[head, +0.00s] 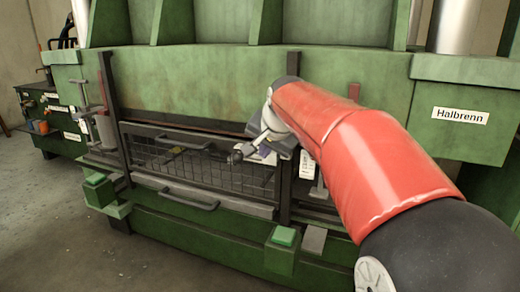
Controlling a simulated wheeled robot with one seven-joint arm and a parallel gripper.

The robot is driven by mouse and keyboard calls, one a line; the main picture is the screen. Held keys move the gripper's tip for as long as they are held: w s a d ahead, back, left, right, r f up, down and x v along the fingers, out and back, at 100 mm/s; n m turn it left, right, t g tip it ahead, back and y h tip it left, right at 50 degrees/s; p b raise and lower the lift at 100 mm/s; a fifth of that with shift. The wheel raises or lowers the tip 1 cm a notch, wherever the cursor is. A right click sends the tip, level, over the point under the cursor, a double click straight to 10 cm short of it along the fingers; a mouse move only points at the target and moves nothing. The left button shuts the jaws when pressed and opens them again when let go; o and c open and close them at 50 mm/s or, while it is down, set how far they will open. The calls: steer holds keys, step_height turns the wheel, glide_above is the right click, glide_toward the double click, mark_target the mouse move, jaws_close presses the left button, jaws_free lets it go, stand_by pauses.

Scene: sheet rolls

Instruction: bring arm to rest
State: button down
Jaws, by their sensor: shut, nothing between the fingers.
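My red arm (350,145) reaches from the lower right toward the middle of a large green machine. My gripper (236,156) is at its end, in front of the machine's mesh guard (225,168). The gripper looks small and dark, and its fingers are shut with nothing between them. I cannot tell how far it is from the mesh.
The green machine (210,85) fills most of the view, with a label reading "Halbrenn" (461,115) at the right. The guard has a handle (187,200). Green blocks (285,237) stick out below. A dark bench (60,125) stands far left. Floor (50,230) is clear lower left.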

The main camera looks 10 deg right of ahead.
steer(key=s+f+n, duration=0.2)
steer(key=s+f, duration=0.3)
steer(key=s, duration=0.5)
steer(key=s+a+f+n+g, duration=0.1)
steer(key=s+f+n, duration=0.2)
steer(key=s, duration=0.7)
steer(key=s+f+n+g, duration=0.1)
steer(key=s+f+n, duration=0.1)
steer(key=s+f, duration=0.5)
steer(key=s, duration=0.3)
steer(key=shift+s+a+f+n+h, duration=0.15)
steer(key=shift+a+f+n+h, duration=0.15)
steer(key=shift+n, duration=0.1)
steer(key=c, duration=2.1)
jaws_free()
steer(key=shift+r, duration=0.1)
steer(key=shift+c, duration=0.2)
